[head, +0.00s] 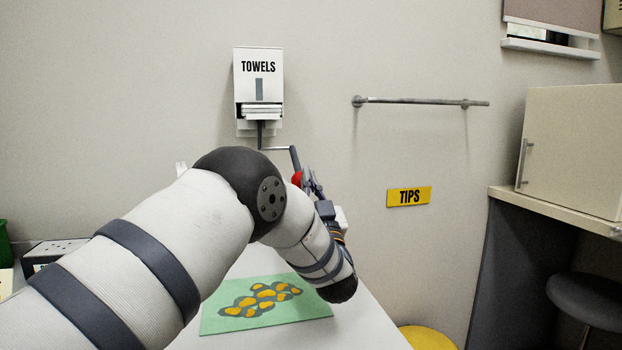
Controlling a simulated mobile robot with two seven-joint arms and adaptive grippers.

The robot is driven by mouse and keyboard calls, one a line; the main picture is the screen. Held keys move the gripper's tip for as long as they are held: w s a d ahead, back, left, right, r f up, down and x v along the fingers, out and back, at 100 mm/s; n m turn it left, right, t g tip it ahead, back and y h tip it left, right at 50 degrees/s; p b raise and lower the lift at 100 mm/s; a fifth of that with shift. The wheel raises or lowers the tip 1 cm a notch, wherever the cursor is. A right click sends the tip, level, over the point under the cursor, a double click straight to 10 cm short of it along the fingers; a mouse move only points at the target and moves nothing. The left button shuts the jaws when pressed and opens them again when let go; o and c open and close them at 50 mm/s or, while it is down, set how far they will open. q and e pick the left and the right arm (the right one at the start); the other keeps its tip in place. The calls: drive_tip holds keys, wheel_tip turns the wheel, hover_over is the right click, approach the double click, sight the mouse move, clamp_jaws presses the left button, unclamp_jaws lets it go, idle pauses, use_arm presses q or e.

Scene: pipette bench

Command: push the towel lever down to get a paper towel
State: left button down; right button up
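The white towel dispenser (258,80), labelled TOWELS, hangs on the back wall with white towels showing in its lower slot. A thin lever (276,148) comes out below it and runs to the right. My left arm reaches across the bench, and my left gripper (310,182) is right beside the red part. I cannot tell whether they touch. The forearm and wrist hide part of the gripper, and its finger opening is unclear. My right gripper is out of view.
A green mat (225,322) with an orange pattern lies on the white bench (365,325) under my arm. A metal rail (420,101) and a yellow TIPS sign (408,196) are on the wall. A cabinet (575,150) and dark stool (590,298) stand at the right.

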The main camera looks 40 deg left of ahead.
use_arm(q)
drive_tip(key=f, duration=0.2)
drive_tip(key=shift+a+f, duration=0.3)
drive_tip(key=shift+f, duration=0.1)
drive_tip(key=shift+a, duration=0.1)
drive_tip(key=d+r+v, duration=0.1)
drive_tip(key=v, duration=1)
drive_tip(key=shift+s+d, duration=0.2)
drive_tip(key=shift+s, duration=0.15)
